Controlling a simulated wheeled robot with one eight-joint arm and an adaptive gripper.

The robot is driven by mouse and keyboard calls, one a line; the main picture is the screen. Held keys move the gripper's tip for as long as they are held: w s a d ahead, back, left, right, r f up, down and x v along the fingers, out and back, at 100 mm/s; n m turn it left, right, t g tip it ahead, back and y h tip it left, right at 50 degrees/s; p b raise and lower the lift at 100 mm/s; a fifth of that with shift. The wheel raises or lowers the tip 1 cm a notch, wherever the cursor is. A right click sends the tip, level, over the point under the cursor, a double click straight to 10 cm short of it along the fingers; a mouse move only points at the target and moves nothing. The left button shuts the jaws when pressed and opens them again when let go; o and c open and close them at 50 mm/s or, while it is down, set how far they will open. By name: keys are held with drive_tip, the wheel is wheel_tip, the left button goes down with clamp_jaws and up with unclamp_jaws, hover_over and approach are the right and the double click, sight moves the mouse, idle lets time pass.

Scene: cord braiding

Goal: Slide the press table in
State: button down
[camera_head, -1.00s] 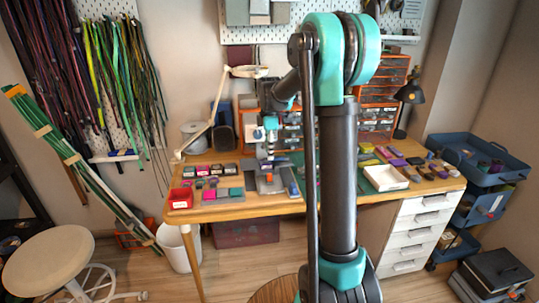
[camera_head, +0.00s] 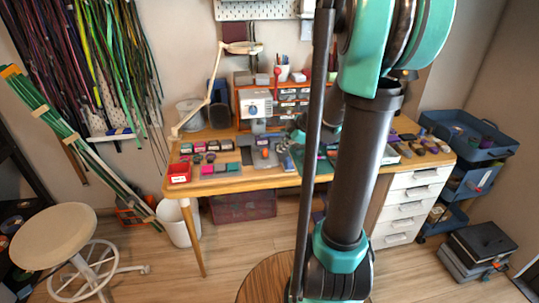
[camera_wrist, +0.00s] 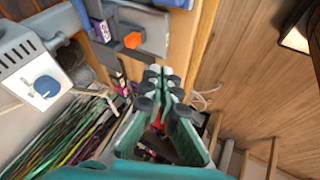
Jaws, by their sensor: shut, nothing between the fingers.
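The press (camera_head: 257,106) is a pale grey machine with a blue knob, standing at the back middle of the wooden table. Its press table looks like the grey plate (camera_head: 264,157) at its foot, towards the front edge. In the wrist view the press head (camera_wrist: 35,75) with its blue knob is at the left, and a grey plate (camera_wrist: 150,32) with an orange mark is at the top. My gripper (camera_wrist: 160,80) is shut and empty, below and right of that plate in the picture, apart from the press head. In the head view my arm hides most of it.
A red tray (camera_head: 179,172) and several small coloured blocks lie left of the press. A lamp (camera_head: 208,95) arches at the back left. Drawers (camera_head: 410,205) and a blue trolley (camera_head: 470,140) stand at the right. A stool (camera_head: 55,237) is front left.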

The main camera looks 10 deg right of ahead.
drive_tip(key=shift+x, duration=4.95)
drive_tip(key=shift+w, duration=1.95)
drive_tip(key=shift+w, duration=2.25)
